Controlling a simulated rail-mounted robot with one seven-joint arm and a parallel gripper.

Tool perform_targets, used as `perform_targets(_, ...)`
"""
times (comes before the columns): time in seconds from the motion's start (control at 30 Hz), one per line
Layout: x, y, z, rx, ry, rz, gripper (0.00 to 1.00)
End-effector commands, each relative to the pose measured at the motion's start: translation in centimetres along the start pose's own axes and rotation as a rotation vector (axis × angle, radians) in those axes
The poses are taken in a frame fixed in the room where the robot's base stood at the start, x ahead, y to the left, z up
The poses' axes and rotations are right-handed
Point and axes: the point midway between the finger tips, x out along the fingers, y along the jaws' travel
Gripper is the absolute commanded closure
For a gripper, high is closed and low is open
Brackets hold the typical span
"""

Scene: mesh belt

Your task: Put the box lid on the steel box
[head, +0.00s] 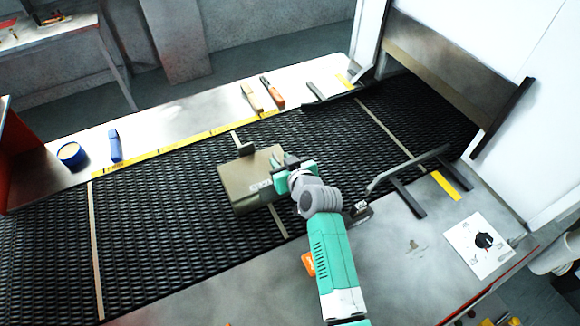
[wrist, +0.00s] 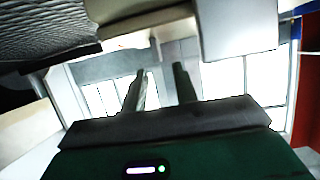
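A tan-olive box shape (head: 250,172) sits on the mesh belt, with a flat top and a pale label on its near side. A small dark block (head: 246,149) shows at the far edge of its top. I cannot clearly tell lid from steel box here. My gripper (head: 291,160) is at the right end of the box shape, partly hidden by my wrist. In the wrist view the two fingers (wrist: 160,80) stand apart with nothing visible between them.
The black mesh belt (head: 150,235) runs toward a white machine opening (head: 440,75) at upper right. Guide rails (head: 408,172) flank its mouth. A blue tub (head: 72,154), a blue marker-like item (head: 115,145) and orange-handled tool (head: 272,93) lie on the far ledge.

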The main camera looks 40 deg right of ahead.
Motion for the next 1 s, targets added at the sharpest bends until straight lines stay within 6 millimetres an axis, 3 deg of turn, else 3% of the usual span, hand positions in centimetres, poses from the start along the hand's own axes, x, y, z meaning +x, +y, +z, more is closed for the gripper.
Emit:
perform_targets(0.2, -5.7, 0.0, 0.0, 0.0, 0.001, 0.002, 0.71)
perform_targets(0.4, -8.7, 0.1, 0.0, 0.001, 0.001, 0.002, 0.71)
perform_targets(0.87, -9.2, 0.0, 0.0, 0.0, 0.0, 0.0, 0.71)
perform_targets(0.93, -9.3, -0.7, -1.3, -0.01, 0.018, -0.005, 0.71)
perform_targets(1.0, -9.8, -3.0, -5.0, -0.041, 0.074, -0.021, 0.71)
